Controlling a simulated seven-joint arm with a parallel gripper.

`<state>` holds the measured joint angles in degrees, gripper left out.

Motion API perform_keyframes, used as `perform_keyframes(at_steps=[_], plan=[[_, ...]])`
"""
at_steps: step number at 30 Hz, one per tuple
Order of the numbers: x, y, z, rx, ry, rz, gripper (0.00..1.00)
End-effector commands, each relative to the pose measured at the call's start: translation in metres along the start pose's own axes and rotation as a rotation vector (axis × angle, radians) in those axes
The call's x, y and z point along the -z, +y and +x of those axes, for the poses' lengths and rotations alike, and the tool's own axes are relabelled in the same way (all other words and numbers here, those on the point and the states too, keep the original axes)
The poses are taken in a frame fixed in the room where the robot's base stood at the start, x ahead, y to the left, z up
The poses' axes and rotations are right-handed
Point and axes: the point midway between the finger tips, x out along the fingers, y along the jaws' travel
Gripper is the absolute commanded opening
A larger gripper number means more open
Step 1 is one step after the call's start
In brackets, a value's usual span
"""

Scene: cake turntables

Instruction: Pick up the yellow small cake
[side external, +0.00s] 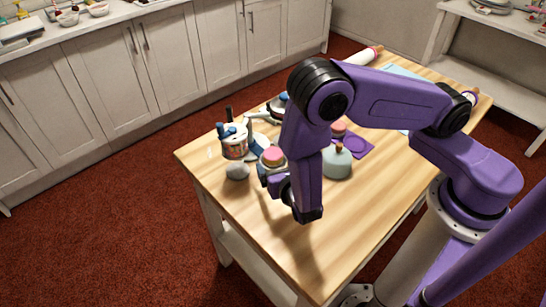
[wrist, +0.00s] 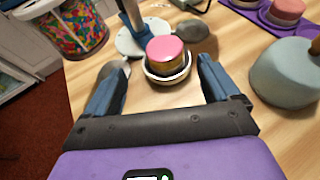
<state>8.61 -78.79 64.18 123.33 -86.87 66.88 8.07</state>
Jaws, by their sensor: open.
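In the side view the gripper (side external: 268,176) is low by the cake and partly hidden by my arm. A second pink-topped cake (wrist: 288,10) sits on a purple tray (wrist: 262,18) further back.
A grey-green dome with a knob (wrist: 284,78) stands right of the cake. A grey rounded object (wrist: 199,36) and a white base with a blue post (wrist: 156,27) are just behind it. A colourful jar (wrist: 76,30) is at left. The near wooden tabletop (side external: 250,220) is clear.

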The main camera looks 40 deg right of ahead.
Motion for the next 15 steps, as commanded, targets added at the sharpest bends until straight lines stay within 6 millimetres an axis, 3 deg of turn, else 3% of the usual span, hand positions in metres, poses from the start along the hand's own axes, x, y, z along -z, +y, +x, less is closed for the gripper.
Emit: perform_keyframes(at_steps=[8,15], plan=[[0.000,-0.001,0.020,0.002,0.000,0.001,0.89],[0.000,-0.008,0.052,0.004,0.001,0.002,0.89]])
